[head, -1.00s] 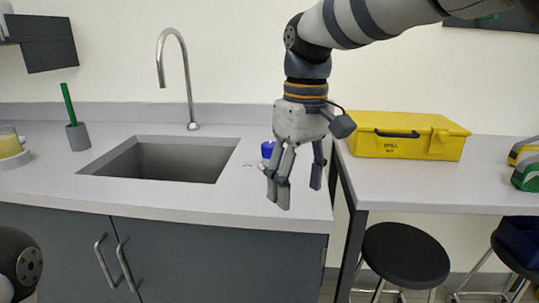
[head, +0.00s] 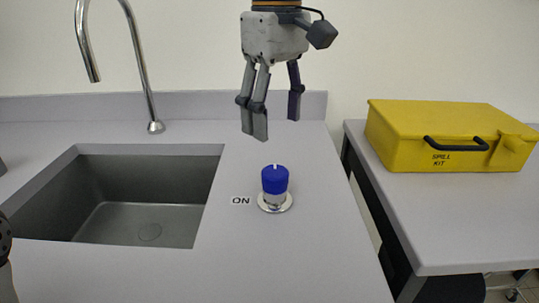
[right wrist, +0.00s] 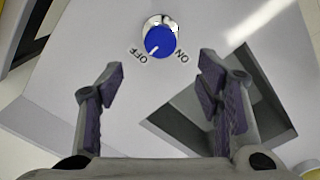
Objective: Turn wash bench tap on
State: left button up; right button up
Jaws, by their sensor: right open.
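The wash bench tap's blue knob (head: 275,180) stands on a round metal base right of the sink, with an ON label (head: 241,201) to its left. In the right wrist view the knob (right wrist: 160,42) shows a white mark pointing toward the OFF label (right wrist: 149,56). The curved metal spout (head: 142,75) stands behind the sink; no water shows. My right gripper (head: 276,125) hangs fingers down above the knob, open and empty, not touching it. In the right wrist view the knob lies beyond the fingertips (right wrist: 160,66), between them. My left gripper is out of view.
The grey sink basin (head: 150,230) is sunk into the bench left of the knob. A yellow spill kit case (head: 410,145) lies on a separate bench at right, across a gap. The bench top around the knob is clear.

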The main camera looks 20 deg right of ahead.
aim_at(275, 171)
notch_tip(275, 171, down, 10)
jog(key=shift+s+f, duration=0.1)
jog(key=c, duration=1.2)
